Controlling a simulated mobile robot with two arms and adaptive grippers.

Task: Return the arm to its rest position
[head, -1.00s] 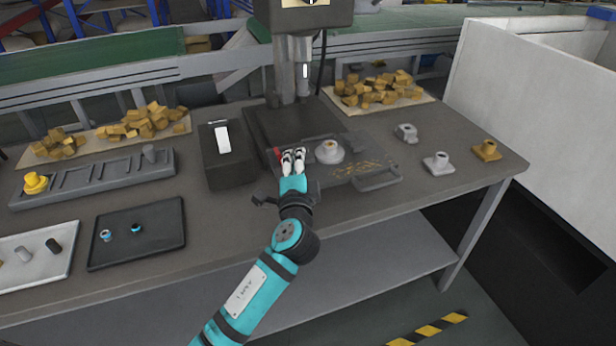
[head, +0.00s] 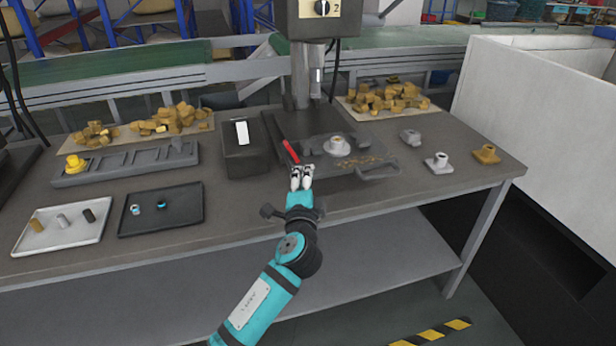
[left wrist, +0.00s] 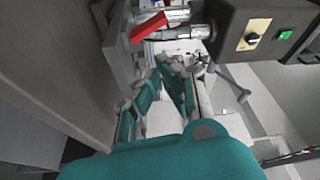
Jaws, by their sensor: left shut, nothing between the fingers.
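My left gripper (head: 301,178) is shut and empty in the head view, at the front of the drill-press-like machine's base near the table's front edge. Its teal arm comes up from the bottom of the picture. The gripper fingers (left wrist: 172,75) also show in the left wrist view. A red bar (head: 291,152) lies just beyond the fingertips; it also shows in the left wrist view (left wrist: 149,27). My right gripper is not in view.
The machine's head (head: 322,22) stands above its base, where a grey flanged part (head: 337,146) sits. Several loose parts (head: 437,161) lie to the right. A dark tray (head: 183,222), a white tray (head: 82,238) and a slotted rack (head: 110,172) are left. A black box (head: 246,160) stands beside the machine.

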